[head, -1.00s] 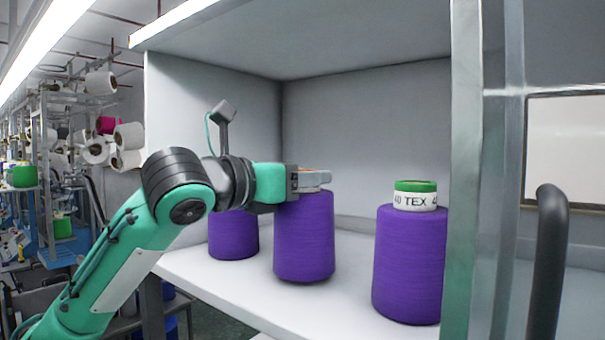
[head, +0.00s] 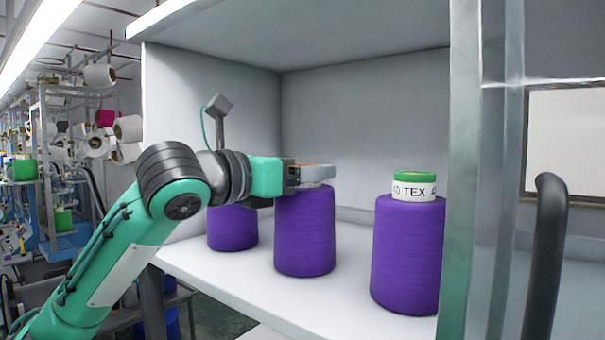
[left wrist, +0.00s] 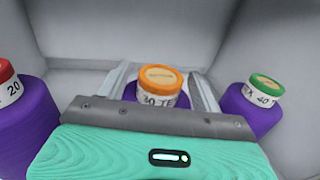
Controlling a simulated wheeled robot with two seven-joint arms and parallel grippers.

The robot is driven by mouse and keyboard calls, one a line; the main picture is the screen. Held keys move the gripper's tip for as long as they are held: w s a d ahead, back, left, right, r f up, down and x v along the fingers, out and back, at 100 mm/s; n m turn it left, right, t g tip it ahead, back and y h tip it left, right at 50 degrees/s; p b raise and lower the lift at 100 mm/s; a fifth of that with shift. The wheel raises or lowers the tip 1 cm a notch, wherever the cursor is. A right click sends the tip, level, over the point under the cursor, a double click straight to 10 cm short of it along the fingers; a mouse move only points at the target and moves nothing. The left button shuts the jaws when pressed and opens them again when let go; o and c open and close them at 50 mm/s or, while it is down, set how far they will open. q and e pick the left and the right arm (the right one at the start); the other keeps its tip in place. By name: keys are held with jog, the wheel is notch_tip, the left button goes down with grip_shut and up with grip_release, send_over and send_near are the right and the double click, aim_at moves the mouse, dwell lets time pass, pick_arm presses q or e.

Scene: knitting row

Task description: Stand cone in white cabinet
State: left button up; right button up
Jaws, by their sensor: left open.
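A purple cone (head: 305,232) stands upright on the white cabinet's shelf (head: 215,272), in the middle of three. Its orange cap (left wrist: 160,76) and white label show in the left wrist view. My left gripper (head: 315,176) is open at the top of this cone. In the left wrist view its two fingers lie on either side of the capped tube, with a gap visible at each side. I see no right gripper.
A purple cone (head: 232,228) stands to the left; it has a red cap (left wrist: 6,72). A green-capped purple cone (head: 408,255) stands to the right, near the cabinet's upright post (head: 463,190). The cabinet's top panel (head: 300,35) is overhead.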

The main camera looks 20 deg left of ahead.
pick_arm(q)
jog(key=b+v, duration=0.4)
jog(key=v, duration=0.7)
jog(key=shift+s+a+b, duration=0.25)
jog(key=shift+b, duration=0.05)
